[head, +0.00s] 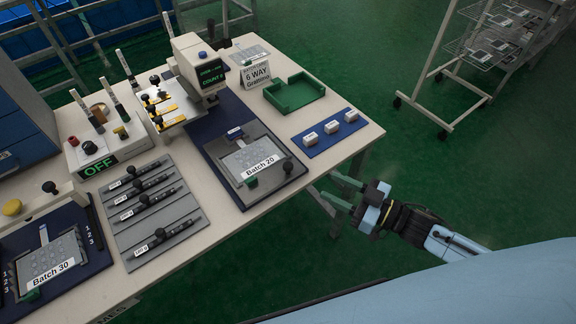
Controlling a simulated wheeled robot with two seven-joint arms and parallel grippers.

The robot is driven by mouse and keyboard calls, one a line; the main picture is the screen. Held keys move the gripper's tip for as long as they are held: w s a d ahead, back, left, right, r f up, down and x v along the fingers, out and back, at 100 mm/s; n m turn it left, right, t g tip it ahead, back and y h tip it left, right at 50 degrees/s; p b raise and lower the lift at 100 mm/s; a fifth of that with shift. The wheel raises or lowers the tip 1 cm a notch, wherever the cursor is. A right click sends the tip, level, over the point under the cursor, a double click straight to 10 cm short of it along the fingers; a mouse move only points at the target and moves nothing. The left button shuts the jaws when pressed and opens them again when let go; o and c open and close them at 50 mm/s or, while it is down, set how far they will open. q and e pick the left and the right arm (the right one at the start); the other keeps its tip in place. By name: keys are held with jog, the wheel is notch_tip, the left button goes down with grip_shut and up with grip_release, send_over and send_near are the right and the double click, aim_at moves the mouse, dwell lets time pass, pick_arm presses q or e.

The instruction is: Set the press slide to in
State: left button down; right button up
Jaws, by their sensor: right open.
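The press (197,68) stands at the back of the table, with a small dark display showing green text. A long navy base runs from it toward the table's front edge. The grey slide plate (233,170) lies on the front part of this base, clear of the press head. It carries a keypad film labelled "Batch 20" (259,166), and a black knob (288,167) stands near its right corner. My right gripper (340,191) is open and empty, beyond the table's front edge, right of the knob and apart from it. My left gripper is out of view.
A green tray (312,95) and a blue mat (310,145) with several small white blocks lie right of the slide. A grey rack of black-knobbed bars (122,240) and an "OFF" box (72,158) are to the left. A wire trolley (450,75) stands behind.

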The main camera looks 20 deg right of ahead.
aim_at(292, 167)
jog(key=x, duration=1.3)
jog(key=shift+a+b, duration=0.1)
jog(key=shift+b, duration=0.2)
jog(key=shift+c, duration=0.3)
grip_shut()
